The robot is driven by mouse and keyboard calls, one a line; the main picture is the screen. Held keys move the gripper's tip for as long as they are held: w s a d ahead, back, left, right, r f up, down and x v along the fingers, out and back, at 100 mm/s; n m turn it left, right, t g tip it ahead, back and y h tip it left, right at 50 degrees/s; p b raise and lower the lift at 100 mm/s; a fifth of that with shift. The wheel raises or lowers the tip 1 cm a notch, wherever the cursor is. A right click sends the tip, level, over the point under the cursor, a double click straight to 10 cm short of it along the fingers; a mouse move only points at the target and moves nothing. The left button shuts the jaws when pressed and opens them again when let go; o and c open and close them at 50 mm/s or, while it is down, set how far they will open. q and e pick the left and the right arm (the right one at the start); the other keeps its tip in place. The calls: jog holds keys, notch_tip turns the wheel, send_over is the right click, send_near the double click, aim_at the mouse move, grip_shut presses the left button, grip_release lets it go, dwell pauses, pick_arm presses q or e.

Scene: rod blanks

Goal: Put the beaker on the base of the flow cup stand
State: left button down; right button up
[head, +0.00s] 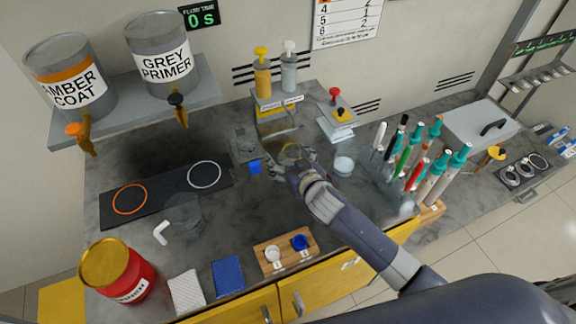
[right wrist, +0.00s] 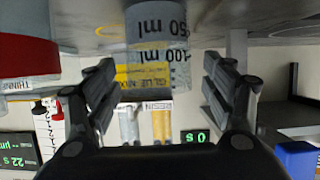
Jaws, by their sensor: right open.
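The beaker (head: 291,152) is clear and stands on the worktop at my right gripper's fingertips. In the right wrist view, which is upside down, the beaker (right wrist: 155,45) shows dark ml markings and lies between the two spread fingers, with a gap on both sides. My right gripper (head: 287,163) is open; it also shows in the right wrist view (right wrist: 160,80). A grey stand (head: 245,147), apparently the flow cup stand, is just left of the beaker, with a blue part (head: 255,167) at its front. Its base is hard to make out. My left gripper is out of view.
A clear glass (head: 343,165) and a rack of pens (head: 400,185) are to the right. Another clear vessel (head: 187,215), a dark mat (head: 167,188) and a red can (head: 117,270) are to the left.

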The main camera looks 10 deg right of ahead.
jog(key=c, duration=1.3)
jog(key=shift+r, duration=0.1)
